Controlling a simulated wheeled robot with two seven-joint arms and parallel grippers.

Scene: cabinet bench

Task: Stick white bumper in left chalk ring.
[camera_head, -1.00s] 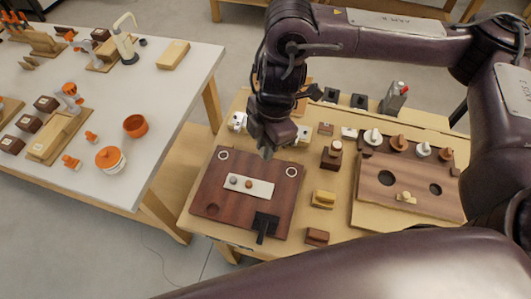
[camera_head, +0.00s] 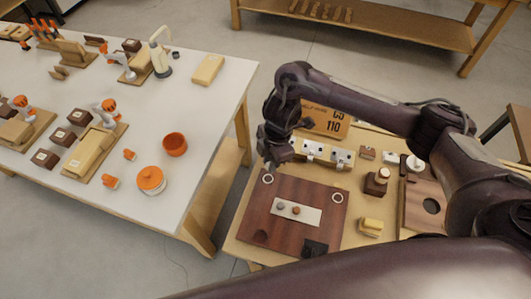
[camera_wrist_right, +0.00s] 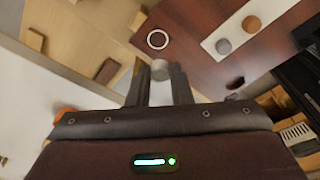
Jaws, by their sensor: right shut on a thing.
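The dark red-brown board (camera_head: 283,230) lies on the wooden bench with two white chalk rings. The left chalk ring (camera_head: 267,179) is at its far left corner and looks empty; the right chalk ring (camera_head: 337,198) is at its far right. A pale strip (camera_head: 312,217) on the board carries a grey bumper (camera_head: 281,205) and a brown bumper (camera_head: 296,210). My right gripper (camera_head: 272,164) is just behind the left ring. In the right wrist view it is shut on a pale round bumper (camera_wrist_right: 161,70), near the left ring (camera_wrist_right: 157,39) but apart from it in the picture. My left gripper is out of view.
A black block (camera_head: 315,248) sits at the board's front edge. A white table (camera_head: 215,105) stands at left.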

